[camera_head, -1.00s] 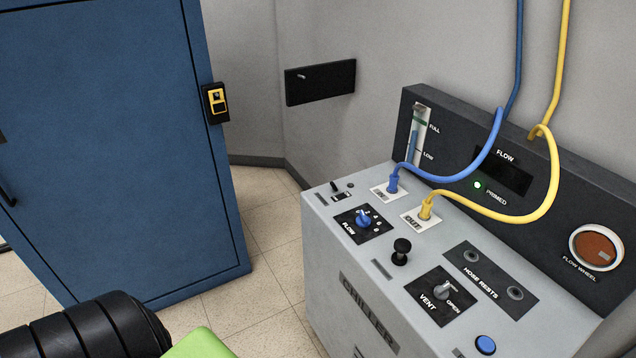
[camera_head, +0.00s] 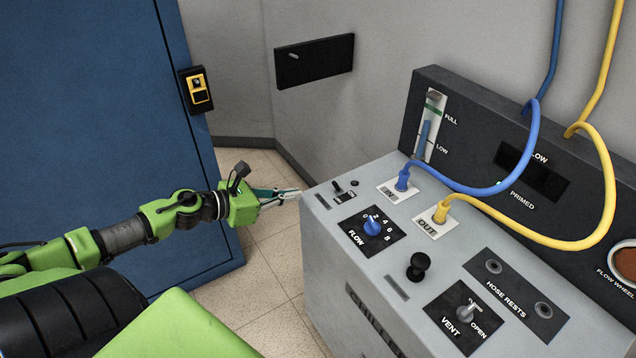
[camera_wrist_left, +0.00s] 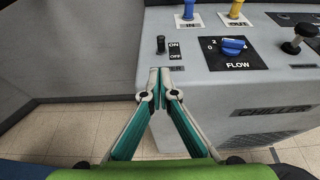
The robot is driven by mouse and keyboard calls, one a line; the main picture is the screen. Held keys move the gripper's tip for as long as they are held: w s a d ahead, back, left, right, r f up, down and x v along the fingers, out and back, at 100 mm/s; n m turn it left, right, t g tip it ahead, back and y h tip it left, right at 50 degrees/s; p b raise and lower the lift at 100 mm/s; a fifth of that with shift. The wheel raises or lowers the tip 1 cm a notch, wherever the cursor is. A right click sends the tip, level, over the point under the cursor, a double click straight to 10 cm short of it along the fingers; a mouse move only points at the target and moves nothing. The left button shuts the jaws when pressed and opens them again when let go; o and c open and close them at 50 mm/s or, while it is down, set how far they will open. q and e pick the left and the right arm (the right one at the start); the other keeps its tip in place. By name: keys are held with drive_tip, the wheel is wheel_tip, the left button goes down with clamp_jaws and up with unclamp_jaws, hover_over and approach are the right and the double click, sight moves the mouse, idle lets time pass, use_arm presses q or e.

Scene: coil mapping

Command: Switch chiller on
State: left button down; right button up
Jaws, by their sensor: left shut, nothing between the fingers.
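The grey chiller (camera_head: 335,255) stands at the right. Its small black power switch (camera_head: 337,187) is on the top panel near the left back corner, and in the left wrist view the switch (camera_wrist_left: 160,45) stands beside ON and OFF labels. I cannot tell which way its lever is set. My left gripper (camera_head: 297,191) reaches in from the left, just left of the chiller's edge. In the left wrist view its fingertips (camera_wrist_left: 160,72) are together and empty, just in front of the switch in the picture. My right gripper is not in view.
The panel also has a blue flow knob (camera_head: 373,226), a black knob (camera_head: 419,267) and a vent knob (camera_head: 466,310). A blue hose (camera_head: 470,190) and a yellow hose (camera_head: 520,233) arch over it. A blue cabinet (camera_head: 95,110) stands at the left; tiled floor (camera_head: 262,260) lies between.

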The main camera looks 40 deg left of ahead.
use_arm(q)
drive_tip(key=shift+d+r, duration=0.2)
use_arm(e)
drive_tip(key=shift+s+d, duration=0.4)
use_arm(q)
drive_tip(key=p, duration=0.1)
approach(335, 188)
drive_tip(key=x, duration=0.4)
drive_tip(key=shift+w+a, duration=0.1)
drive_tip(key=shift+x, duration=0.95)
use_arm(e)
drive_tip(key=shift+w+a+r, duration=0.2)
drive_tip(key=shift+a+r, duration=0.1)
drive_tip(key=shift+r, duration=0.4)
use_arm(q)
drive_tip(key=shift+p, duration=0.35)
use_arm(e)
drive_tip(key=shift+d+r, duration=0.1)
